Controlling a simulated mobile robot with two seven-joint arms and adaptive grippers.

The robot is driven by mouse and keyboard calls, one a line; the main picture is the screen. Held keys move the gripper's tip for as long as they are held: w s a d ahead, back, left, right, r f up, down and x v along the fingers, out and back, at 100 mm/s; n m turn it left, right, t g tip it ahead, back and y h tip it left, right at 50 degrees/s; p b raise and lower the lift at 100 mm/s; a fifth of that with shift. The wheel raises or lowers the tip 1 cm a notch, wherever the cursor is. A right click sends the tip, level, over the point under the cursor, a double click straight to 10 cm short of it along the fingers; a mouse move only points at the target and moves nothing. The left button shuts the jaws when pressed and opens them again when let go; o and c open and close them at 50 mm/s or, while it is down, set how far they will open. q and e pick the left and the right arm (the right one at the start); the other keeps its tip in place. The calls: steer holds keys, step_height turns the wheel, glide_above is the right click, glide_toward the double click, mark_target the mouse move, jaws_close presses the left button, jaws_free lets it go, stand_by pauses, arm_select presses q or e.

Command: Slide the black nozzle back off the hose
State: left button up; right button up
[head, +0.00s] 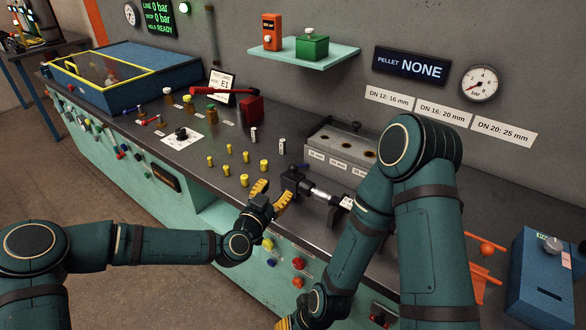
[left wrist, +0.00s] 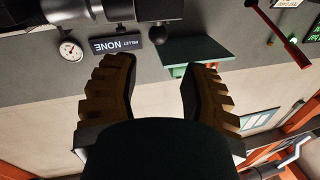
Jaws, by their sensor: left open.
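A black fitting (head: 294,179), which looks like the nozzle, sits on the bench beside my left gripper. A silver rod or cylinder (head: 319,192) runs from it to the right, towards a dark block with a white tag. I cannot make out a separate hose. My left gripper (head: 271,194) is open and empty, close to the left front of the black fitting, apart from it as far as I can tell. In the left wrist view its fingers (left wrist: 160,80) are spread, and dark and silver cylindrical parts (left wrist: 100,10) cross the top. My right gripper (head: 286,323) is mostly cut off at the bottom edge.
Several yellow-topped fittings (head: 245,180) stand on the bench left of the nozzle. A grey block with holes (head: 345,145) is behind it. A red-handled tool (head: 232,91) and a blue case (head: 125,85) are farther left. My right arm covers the bench's right part.

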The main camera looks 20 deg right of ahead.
mark_target(290, 171)
arm_select(q)
steer(key=b+x, duration=0.1)
steer(key=x, duration=1)
steer(key=shift+d, duration=0.15)
steer(key=shift+o, duration=0.2)
jaws_close()
